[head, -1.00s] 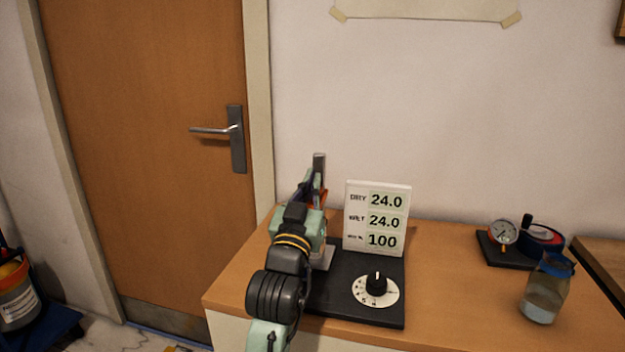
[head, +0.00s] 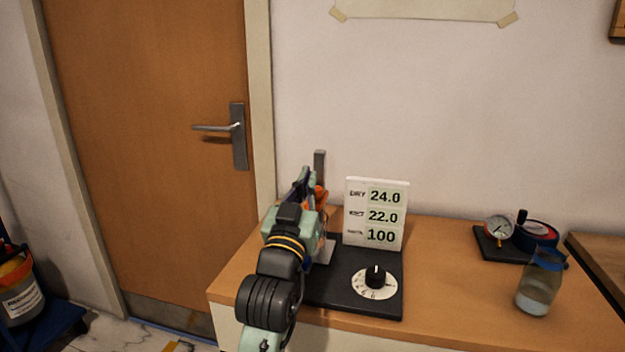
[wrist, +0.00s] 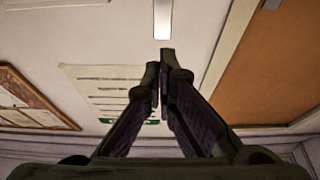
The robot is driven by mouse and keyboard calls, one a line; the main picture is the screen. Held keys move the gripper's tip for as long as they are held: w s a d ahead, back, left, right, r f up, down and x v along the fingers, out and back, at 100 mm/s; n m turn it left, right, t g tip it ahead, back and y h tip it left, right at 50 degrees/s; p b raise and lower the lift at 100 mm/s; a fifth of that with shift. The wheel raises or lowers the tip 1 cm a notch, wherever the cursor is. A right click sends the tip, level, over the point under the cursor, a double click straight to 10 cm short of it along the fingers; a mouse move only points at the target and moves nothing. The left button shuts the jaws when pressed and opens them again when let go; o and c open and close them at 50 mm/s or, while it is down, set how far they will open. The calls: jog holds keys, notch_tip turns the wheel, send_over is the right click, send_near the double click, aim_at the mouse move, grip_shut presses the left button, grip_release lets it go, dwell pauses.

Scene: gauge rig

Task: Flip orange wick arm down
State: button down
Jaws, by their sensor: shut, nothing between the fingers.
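The orange wick arm (head: 320,196) shows only in part in the head view, just right of my gripper and in front of a grey upright post (head: 320,163). My gripper (head: 306,176) is beside it, at the left of the black rig base (head: 340,300). The wrist view shows the two fingers (wrist: 161,75) closed together with nothing between them. My own arm hides much of the wick arm and the post's lower part. I cannot tell whether the fingers touch the wick arm.
A white display board (head: 376,213) reads DRY 24.0, 22.0 and 100. A dial with a black knob (head: 376,276) sits on the base. To the right are a pressure gauge (head: 497,230) and a glass jar (head: 540,284). The wooden table (head: 450,275) between is clear.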

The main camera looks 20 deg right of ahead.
jog(key=b+v, duration=0.1)
jog(key=v, duration=0.4)
jog(key=shift+s+a+f, duration=0.2)
jog(key=shift+s, duration=0.05)
